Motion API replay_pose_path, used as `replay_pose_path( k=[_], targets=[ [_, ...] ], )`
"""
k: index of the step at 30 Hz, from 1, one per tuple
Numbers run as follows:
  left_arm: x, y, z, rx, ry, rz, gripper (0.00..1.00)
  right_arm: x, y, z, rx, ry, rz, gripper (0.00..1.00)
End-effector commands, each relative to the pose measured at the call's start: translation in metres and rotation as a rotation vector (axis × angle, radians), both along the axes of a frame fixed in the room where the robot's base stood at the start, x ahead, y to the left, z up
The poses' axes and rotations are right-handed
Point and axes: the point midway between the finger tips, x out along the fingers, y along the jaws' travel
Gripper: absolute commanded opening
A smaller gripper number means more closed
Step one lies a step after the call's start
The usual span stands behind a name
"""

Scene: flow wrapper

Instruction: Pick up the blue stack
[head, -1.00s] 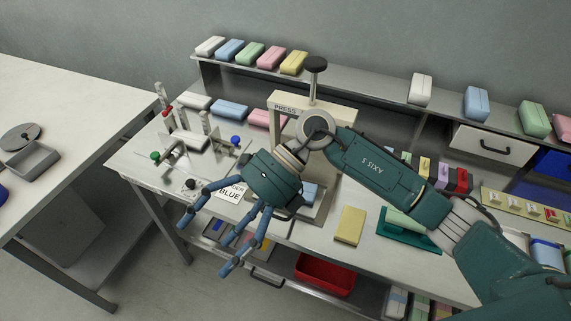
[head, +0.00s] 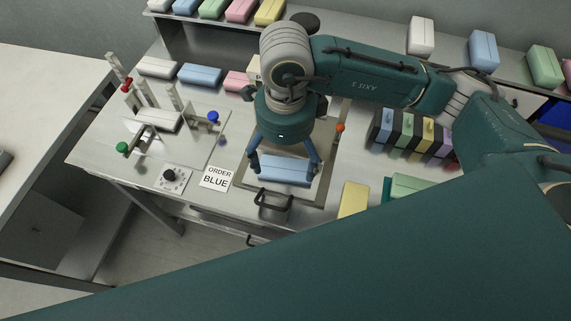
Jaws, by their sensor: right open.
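A light blue stack (head: 286,172) lies on the metal bed (head: 323,190) of the press, most of which is hidden behind my right arm. My right gripper (head: 284,166) points down over this stack. It is open, with blue fingers on the left and right of the stack; I cannot tell whether they touch it. Other blue stacks show at the back left of the table (head: 200,74), on the shelf at left (head: 213,8) and on the shelf at right (head: 483,50). A card (head: 216,179) reads "ORDER BLUE". My left gripper is not in view.
A black handle (head: 272,202) stands at the front of the press bed. A fixture with a white stack (head: 153,120) and a dial box (head: 173,178) are at left. A yellow stack (head: 353,199) and a row of coloured blocks (head: 410,134) are at right.

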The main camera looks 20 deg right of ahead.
Motion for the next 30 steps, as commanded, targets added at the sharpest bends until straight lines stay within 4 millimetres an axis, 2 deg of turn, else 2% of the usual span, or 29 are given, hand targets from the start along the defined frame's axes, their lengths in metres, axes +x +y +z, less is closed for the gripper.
replay_pose_path(
  k=[5,10,15,22,23,28,30],
  targets=[
    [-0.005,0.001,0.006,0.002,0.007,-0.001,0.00,-0.001,0.000,-0.012,0.001,0.003,-0.001,0.89],
    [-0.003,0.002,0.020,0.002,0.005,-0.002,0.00,0.000,0.000,-0.036,0.000,0.006,-0.002,0.89],
    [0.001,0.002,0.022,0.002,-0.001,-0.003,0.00,0.001,0.000,-0.056,0.000,0.002,-0.001,0.89],
    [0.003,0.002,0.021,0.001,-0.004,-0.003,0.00,0.001,0.001,-0.059,0.001,0.000,0.000,0.89],
    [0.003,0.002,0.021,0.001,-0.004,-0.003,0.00,0.001,0.001,-0.059,0.001,0.000,0.000,0.87],
    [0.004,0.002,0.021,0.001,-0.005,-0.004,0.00,0.001,0.001,-0.059,0.002,0.001,0.000,0.54],
    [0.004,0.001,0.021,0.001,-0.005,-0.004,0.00,0.001,0.001,-0.059,0.001,0.003,0.001,0.53]
  ],
)
